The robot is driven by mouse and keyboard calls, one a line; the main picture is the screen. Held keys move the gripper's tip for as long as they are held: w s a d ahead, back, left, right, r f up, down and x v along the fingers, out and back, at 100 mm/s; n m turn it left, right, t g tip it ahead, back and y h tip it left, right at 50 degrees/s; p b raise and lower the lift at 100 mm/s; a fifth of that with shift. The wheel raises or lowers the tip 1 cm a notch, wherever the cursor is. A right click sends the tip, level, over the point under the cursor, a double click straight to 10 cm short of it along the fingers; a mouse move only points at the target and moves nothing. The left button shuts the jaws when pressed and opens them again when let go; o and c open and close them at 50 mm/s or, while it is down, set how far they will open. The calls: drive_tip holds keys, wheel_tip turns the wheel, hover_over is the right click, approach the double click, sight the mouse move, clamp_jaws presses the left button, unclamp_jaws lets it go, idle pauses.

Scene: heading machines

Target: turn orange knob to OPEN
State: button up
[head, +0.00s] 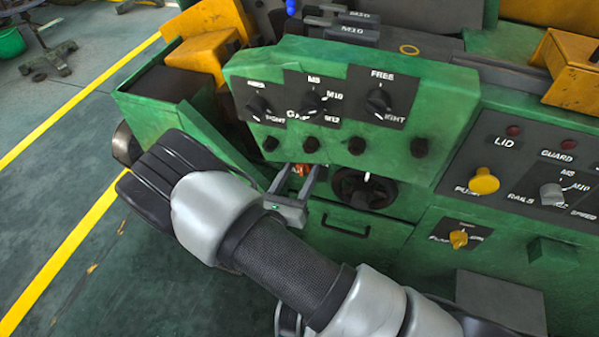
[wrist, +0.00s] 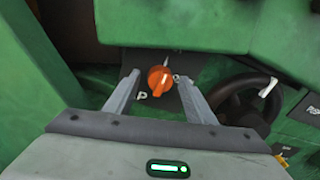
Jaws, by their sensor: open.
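The orange knob (wrist: 160,79) sits on a dark plate (wrist: 166,100) on the green machine, with pale letters partly visible on either side of it. Only a small part of the orange knob (head: 301,169) shows in the head view, between my fingers. My gripper (wrist: 162,82) is open, with one finger on each side of the knob and a visible gap to each. In the head view my gripper (head: 302,172) reaches in below the front panel. The full lettering on the knob's plate is too small to read.
A black handwheel (head: 365,188) is just right of my gripper. The green panel (head: 340,105) with black knobs overhangs above. A drawer handle (head: 345,225) is below. A yellow button (head: 484,181) and a yellow knob (head: 458,239) are further right. Open floor (head: 60,210) lies left.

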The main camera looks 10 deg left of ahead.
drive_tip(key=shift+c, duration=0.5)
drive_tip(key=c, duration=0.9)
drive_tip(key=shift+c, duration=0.2)
